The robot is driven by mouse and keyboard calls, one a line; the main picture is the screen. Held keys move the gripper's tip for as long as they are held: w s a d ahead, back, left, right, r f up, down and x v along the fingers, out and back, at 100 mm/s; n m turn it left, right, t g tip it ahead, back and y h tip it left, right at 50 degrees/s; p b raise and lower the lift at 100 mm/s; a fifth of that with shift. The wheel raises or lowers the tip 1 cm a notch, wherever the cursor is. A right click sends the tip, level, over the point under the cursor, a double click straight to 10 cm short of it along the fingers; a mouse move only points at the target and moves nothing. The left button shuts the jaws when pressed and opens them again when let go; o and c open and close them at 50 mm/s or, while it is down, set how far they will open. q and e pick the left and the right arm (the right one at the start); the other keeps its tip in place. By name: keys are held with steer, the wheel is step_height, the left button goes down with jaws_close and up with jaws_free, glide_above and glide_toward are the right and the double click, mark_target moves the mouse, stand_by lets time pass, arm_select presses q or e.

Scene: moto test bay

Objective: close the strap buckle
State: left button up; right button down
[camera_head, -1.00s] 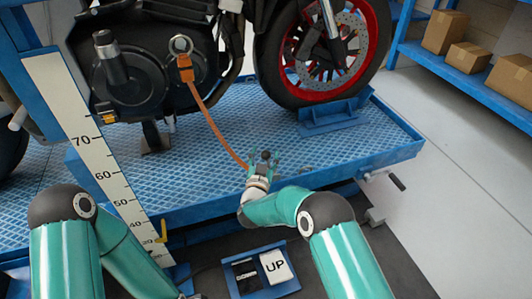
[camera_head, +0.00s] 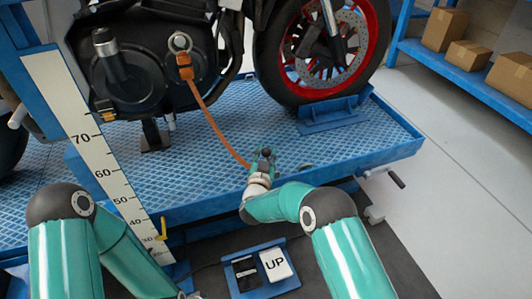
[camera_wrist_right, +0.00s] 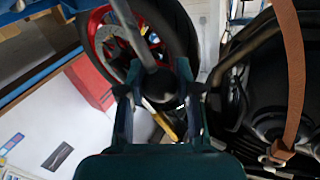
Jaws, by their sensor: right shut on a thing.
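An orange-brown strap (camera_head: 211,119) runs from an orange fitting (camera_head: 185,67) under a metal ring on the engine down to the blue platform, and shows at the right of the right wrist view (camera_wrist_right: 292,75). My right gripper (camera_head: 264,157) is beside the strap's lower end, above the platform's front edge. In the right wrist view its fingers are shut on a dark round knob (camera_wrist_right: 160,92) with a grey rod rising from it. I cannot tell whether the knob belongs to the buckle; the buckle itself does not show clearly.
The motorcycle's red-rimmed wheel (camera_head: 325,45) stands in a blue chock (camera_head: 335,119) on the platform (camera_head: 345,150). A height scale (camera_head: 92,148) stands at the left. An UP pedal (camera_head: 275,265) lies below. Shelves with boxes (camera_head: 467,54) are at the right.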

steer(key=shift+w+d+r+m+g, duration=0.1)
steer(key=shift+w+d+m+g, duration=0.15)
steer(key=shift+d+m, duration=0.4)
steer(key=shift+w+d+r+m+g, duration=0.1)
steer(key=shift+d+m+g, duration=0.25)
steer(key=shift+d+m, duration=0.25)
steer(key=shift+w+d+f+m+g+y, duration=0.15)
steer(key=shift+w+d+m+g+y, duration=0.1)
steer(key=shift+d+m, duration=0.3)
steer(key=shift+w+d+f+m+g+y, duration=0.1)
steer(key=shift+d+f+m+g+y, duration=0.1)
steer(key=shift+d+m+g, duration=0.25)
steer(key=shift+w+d+f+m+g+y, duration=0.15)
steer(key=shift+w+d+m+y, duration=0.1)
steer(key=shift+d+m, duration=0.3)
steer(key=shift+d, duration=0.1)
steer(key=c, duration=0.8)
jaws_free()
steer(key=shift+s, duration=0.1)
steer(key=v, duration=1.2)
